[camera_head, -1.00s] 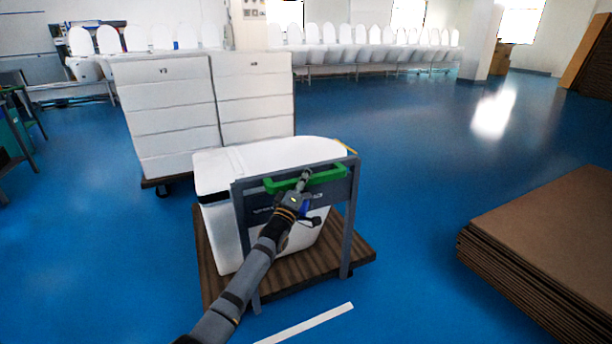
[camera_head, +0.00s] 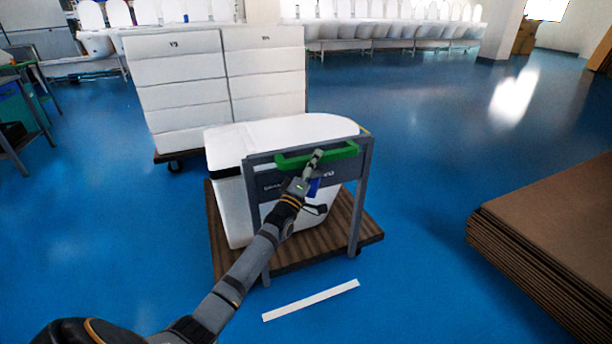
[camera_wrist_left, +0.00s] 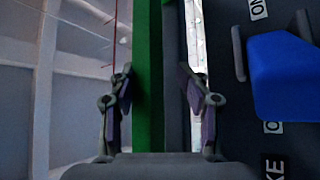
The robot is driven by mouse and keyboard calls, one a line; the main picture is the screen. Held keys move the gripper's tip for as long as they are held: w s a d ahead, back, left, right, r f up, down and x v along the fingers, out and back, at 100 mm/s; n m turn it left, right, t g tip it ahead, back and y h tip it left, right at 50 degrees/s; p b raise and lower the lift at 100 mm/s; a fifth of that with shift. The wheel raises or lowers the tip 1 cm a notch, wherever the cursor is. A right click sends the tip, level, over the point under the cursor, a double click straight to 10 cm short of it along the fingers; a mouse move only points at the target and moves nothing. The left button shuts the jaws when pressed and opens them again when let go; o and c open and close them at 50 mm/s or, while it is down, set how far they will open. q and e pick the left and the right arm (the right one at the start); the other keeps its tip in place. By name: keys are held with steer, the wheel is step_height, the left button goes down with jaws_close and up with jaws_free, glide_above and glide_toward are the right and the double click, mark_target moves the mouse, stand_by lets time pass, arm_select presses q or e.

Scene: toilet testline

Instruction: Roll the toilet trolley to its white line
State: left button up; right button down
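The toilet trolley has a brown ribbed platform (camera_head: 290,255) and a grey frame (camera_head: 365,190) with a green handle (camera_head: 340,151). A white toilet or its box (camera_head: 235,215) sits on it. The white line (camera_head: 310,300) lies on the floor on the near side of the trolley, a short gap from the platform. My left gripper (camera_head: 316,158) is at the handle. My right gripper is not in view.
White box stacks (camera_head: 225,90) on a wheeled base stand behind the trolley. A pile of brown cardboard sheets (camera_head: 560,225) is at the right. A row of white toilets (camera_head: 385,33) lines the back. Blue floor (camera_head: 430,140) is clear between trolley and cardboard.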

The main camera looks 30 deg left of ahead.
arm_select(q)
steer(key=v, duration=0.9)
steer(key=shift+s, duration=0.2)
steer(key=shift+f, duration=0.15)
